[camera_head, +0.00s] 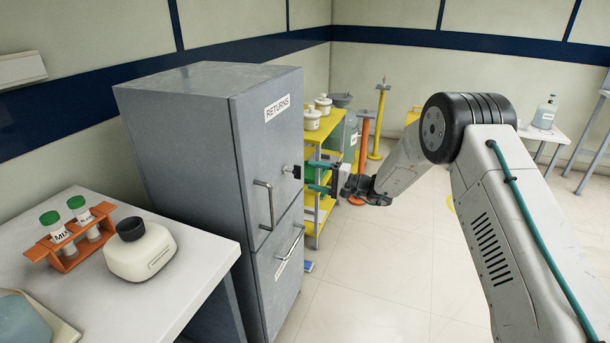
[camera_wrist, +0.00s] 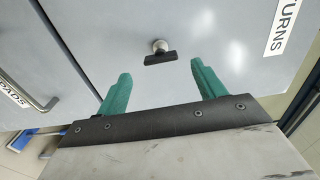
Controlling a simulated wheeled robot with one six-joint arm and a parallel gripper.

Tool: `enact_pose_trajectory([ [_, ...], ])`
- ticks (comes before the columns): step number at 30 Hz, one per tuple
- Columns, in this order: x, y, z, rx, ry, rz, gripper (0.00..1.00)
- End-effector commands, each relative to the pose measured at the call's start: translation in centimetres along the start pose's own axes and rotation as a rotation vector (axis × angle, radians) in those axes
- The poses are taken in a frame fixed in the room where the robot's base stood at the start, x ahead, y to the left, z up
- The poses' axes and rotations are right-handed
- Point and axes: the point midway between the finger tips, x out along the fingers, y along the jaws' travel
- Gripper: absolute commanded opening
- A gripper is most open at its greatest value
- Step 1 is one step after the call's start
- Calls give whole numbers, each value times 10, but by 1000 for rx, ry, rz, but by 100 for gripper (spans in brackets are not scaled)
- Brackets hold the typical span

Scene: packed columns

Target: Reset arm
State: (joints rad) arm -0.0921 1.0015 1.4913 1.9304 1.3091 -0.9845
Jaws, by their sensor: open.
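My gripper (camera_head: 318,180) is at the end of my arm, in front of the grey cabinet (camera_head: 185,150) marked RETURNS. In the wrist view, its two green fingers (camera_wrist: 160,88) are spread apart with nothing between them. A small dark key or knob (camera_wrist: 160,58) on a round metal lock sits on the cabinet door just beyond the fingertips. It also shows in the head view (camera_head: 292,171), left of the fingers. A gap appears between the fingers and this knob. The cabinet doors look shut.
A white table (camera_head: 185,235) at left holds an orange rack (camera_head: 70,240) with two green-capped tubes and a white bottle (camera_head: 140,252). A yellow shelf cart (camera_head: 325,205) stands behind the gripper. Door handles (camera_head: 265,205) stick out. The floor (camera_head: 390,270) at centre is clear.

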Motion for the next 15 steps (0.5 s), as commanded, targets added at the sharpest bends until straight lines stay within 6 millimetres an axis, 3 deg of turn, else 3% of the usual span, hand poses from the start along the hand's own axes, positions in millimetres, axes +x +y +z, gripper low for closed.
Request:
enact_pose_trajectory([
  [5, -15, 0, 0, 0, -1, 0, 69],
  [15, -17, 0, 0, 5, -1, 0, 69],
])
